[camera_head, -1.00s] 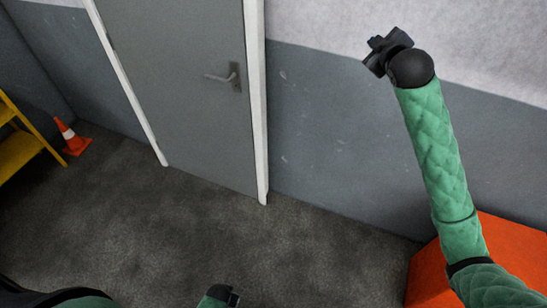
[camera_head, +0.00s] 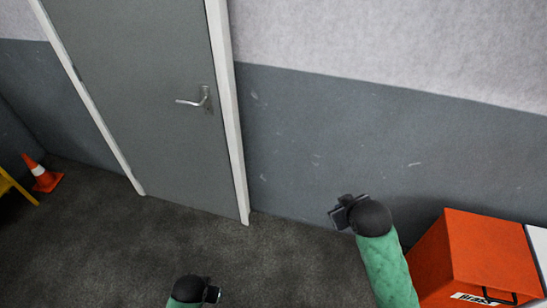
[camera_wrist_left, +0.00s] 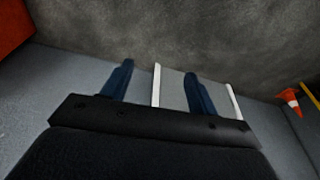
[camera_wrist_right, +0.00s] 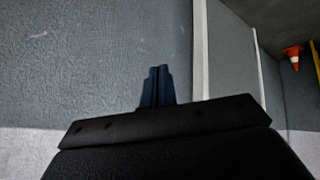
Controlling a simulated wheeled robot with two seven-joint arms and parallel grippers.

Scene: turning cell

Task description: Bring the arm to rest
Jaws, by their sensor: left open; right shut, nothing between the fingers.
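My right arm in its green sleeve reaches up from the lower right of the head view, its black wrist and gripper (camera_head: 345,212) in front of the grey lower wall. In the right wrist view its blue fingers (camera_wrist_right: 157,86) are together with nothing between them. My left gripper (camera_head: 211,294) shows at the bottom of the head view, low over the dark floor. In the left wrist view its blue fingers (camera_wrist_left: 159,90) stand wide apart and empty. The rest of the left arm is mostly out of the head view.
A grey door (camera_head: 150,90) with a lever handle (camera_head: 193,101) is in the wall. An orange box (camera_head: 475,255) stands at the right, close to my right arm. A traffic cone (camera_head: 42,177) and a yellow frame (camera_head: 15,188) are at the far left. The floor between is clear.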

